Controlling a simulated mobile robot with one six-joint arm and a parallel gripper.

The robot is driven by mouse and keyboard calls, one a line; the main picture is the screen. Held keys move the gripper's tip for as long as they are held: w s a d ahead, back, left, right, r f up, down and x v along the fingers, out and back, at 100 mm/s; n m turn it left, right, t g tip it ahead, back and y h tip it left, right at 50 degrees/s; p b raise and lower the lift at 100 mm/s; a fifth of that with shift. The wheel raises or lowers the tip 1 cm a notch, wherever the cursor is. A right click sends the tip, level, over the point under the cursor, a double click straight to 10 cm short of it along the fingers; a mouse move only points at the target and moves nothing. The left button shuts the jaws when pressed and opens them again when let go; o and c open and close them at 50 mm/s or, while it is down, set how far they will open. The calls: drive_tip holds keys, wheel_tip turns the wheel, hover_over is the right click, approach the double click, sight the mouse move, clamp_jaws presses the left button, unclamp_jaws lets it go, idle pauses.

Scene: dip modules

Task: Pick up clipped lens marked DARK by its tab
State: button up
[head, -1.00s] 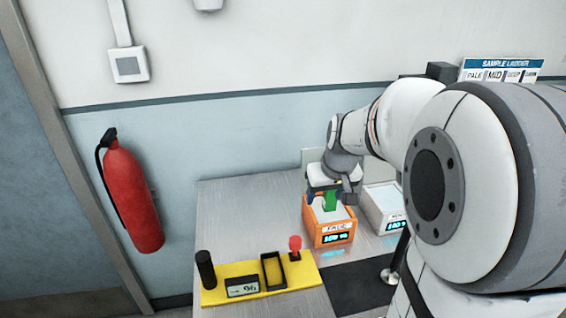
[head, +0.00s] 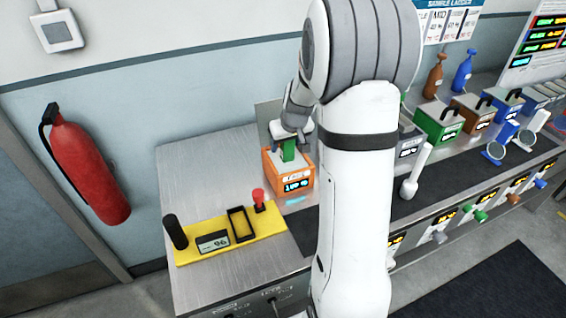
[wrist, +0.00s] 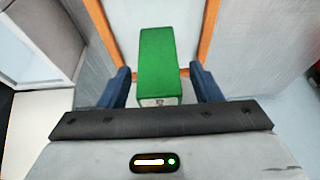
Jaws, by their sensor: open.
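A green upright tab-like block (head: 289,150) stands in an orange-framed box (head: 290,184) with a lit display on its front. I cannot read DARK on it. In the wrist view the green block (wrist: 160,62) lies between the two dark blue fingers of my gripper (wrist: 160,78). The fingers are open, with a gap visible on each side of the block. In the head view my gripper (head: 290,147) is over the box, around the block. Any lens below the block is hidden.
A yellow base (head: 222,245) with a black post, small display, black frame and red knob (head: 258,196) is at the table's front left. Coloured boxes, such as a green one (head: 438,122), line the bench to the right. My arm hides the middle.

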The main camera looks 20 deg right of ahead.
drive_tip(key=shift+c, duration=0.5)
drive_tip(key=c, duration=1.1)
drive_tip(key=shift+r, duration=0.1)
drive_tip(key=shift+c, duration=0.2)
